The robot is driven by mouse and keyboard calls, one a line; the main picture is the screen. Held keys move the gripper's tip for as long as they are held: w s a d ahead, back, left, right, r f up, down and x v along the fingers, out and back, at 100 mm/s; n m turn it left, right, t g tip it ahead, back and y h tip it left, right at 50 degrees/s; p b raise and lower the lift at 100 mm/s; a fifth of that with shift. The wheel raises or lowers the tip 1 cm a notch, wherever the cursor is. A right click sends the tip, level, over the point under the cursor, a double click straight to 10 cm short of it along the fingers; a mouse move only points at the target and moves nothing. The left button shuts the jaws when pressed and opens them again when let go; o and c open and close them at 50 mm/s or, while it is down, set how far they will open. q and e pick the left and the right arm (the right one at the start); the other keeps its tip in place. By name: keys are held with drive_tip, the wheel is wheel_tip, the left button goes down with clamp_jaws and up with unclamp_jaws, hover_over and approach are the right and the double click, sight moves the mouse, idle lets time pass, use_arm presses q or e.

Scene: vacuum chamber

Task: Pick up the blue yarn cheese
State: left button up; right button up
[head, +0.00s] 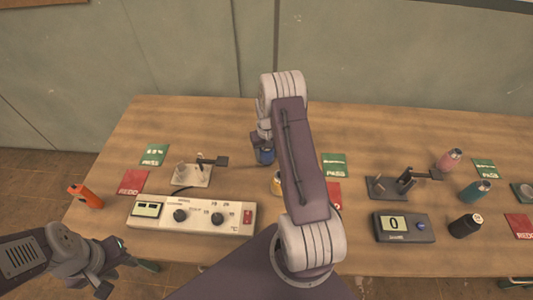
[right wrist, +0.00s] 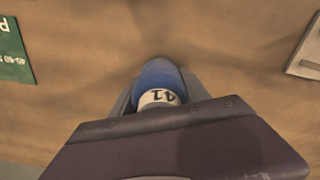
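The blue yarn cheese (head: 265,156) is on the table left of my right forearm in the head view. It also shows in the right wrist view (right wrist: 160,77), with a pale end marked "41". My right gripper (head: 265,138) is above and around it, one grey finger close against each side, shut on it as far as I can see. The fingertips are largely hidden, and I cannot tell whether the cheese is off the table. My left gripper (head: 118,271) is open and empty off the table's front left.
A control box with knobs (head: 192,216) and a scale (head: 403,227) stand near the front edge. An orange tool (head: 85,196) lies at the left. A pink bottle (head: 449,160), teal bottle (head: 474,190) and black one (head: 465,226) stand right. The back of the table is clear.

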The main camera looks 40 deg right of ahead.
drive_tip(key=c, duration=0.5)
drive_tip(key=shift+c, duration=0.2)
drive_tip(key=shift+r, duration=0.25)
wheel_tip(320, 180, up, 4)
drive_tip(key=shift+s+d+f+b, duration=0.1)
drive_tip(key=shift+b, duration=0.4)
drive_tip(key=s+d+r, duration=0.2)
drive_tip(key=s+r, duration=0.1)
drive_tip(key=s, duration=0.2)
drive_tip(key=s+d+r+b, duration=0.1)
drive_tip(key=s+d+r, duration=0.1)
drive_tip(key=s, duration=0.3)
drive_tip(key=shift+s+d+r, duration=0.25)
drive_tip(key=shift+s+r, duration=0.05)
drive_tip(key=shift+r, duration=0.55)
